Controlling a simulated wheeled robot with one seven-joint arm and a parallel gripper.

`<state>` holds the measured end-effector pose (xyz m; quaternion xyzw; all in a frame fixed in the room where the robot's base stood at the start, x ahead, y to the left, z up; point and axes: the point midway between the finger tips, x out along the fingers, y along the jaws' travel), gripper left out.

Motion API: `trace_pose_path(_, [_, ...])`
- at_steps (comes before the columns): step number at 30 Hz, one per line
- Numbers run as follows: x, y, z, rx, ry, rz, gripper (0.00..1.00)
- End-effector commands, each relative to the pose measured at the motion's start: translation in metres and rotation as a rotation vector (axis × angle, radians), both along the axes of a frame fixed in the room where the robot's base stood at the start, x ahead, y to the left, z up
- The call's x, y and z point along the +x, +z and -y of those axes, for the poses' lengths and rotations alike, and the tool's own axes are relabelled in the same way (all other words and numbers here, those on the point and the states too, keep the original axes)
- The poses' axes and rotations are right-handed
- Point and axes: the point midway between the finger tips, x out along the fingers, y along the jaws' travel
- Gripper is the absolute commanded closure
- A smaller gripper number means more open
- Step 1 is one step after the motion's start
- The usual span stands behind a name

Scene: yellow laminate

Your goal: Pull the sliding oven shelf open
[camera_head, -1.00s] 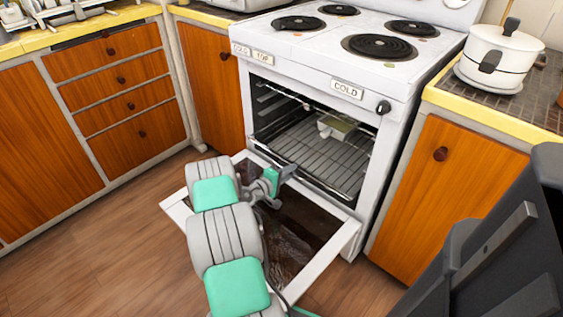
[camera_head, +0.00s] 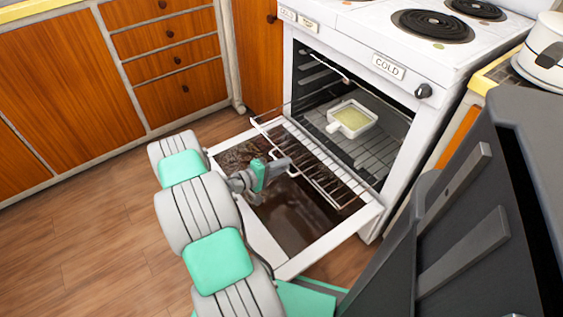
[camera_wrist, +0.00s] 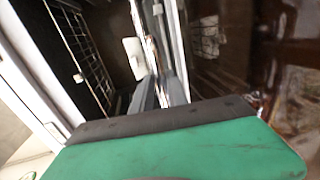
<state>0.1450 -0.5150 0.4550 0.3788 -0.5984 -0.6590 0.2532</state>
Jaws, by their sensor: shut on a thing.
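The oven shelf (camera_head: 376,158) is a wire rack that slides partly out of the oven (camera_head: 400,118), over the lowered oven door (camera_head: 290,252). My gripper (camera_head: 289,162) is at the shelf's front edge and shut on it. A small white square dish (camera_head: 352,119) with a handle and pale yellow contents sits on the shelf. The exact grip is blurred there.
A white pot (camera_head: 542,58) stands on the counter at the right. Wooden drawers (camera_head: 175,62) and cabinets line the left wall. The wooden floor (camera_head: 90,235) left of the open door is clear.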

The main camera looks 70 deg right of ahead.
Motion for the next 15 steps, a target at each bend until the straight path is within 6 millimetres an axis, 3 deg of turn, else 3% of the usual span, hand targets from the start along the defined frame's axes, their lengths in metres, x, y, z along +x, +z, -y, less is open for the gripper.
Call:
trace_pose_path(1, [-0.0028,-0.0089,-0.0038,0.019,-0.003,0.002,1.00])
trace_pose_path(9, [-0.0026,-0.0091,-0.0042,0.019,-0.003,0.001,1.00])
trace_pose_path(10, [-0.0027,-0.0090,-0.0042,0.018,-0.003,0.000,0.79])
trace_pose_path(15, [-0.0019,-0.0073,-0.0033,0.015,-0.001,0.001,0.66])
